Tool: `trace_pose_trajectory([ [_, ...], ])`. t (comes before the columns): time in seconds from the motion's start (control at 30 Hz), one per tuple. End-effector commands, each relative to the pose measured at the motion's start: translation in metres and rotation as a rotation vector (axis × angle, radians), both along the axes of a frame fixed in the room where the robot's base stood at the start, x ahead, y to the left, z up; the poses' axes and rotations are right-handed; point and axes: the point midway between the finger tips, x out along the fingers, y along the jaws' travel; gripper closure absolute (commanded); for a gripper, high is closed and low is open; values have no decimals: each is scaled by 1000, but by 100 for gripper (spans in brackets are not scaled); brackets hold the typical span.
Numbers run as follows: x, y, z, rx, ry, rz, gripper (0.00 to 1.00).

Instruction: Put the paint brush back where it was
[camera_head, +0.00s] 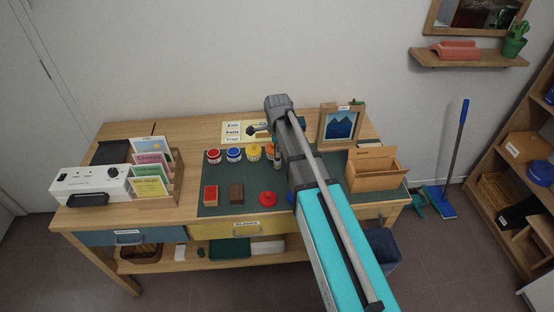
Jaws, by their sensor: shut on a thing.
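My gripper (256,129) is above the back middle of the desk (200,129), in front of a pale yellow card with labels (232,138). It is small and dark, partly hidden by my arm. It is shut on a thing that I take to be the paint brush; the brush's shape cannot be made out.
A cardboard box (372,175) and a framed picture (340,126) stand right. A card rack (177,181) and white machine (90,185) stand left.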

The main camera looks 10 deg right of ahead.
Motion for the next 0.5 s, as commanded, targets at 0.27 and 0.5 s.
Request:
trace_pose_trajectory([
  [0.27, 0, 0, 0, 0, 0, 0, 100],
  [0.5, 6, 1, -9, 0, 0, 0, 100],
])
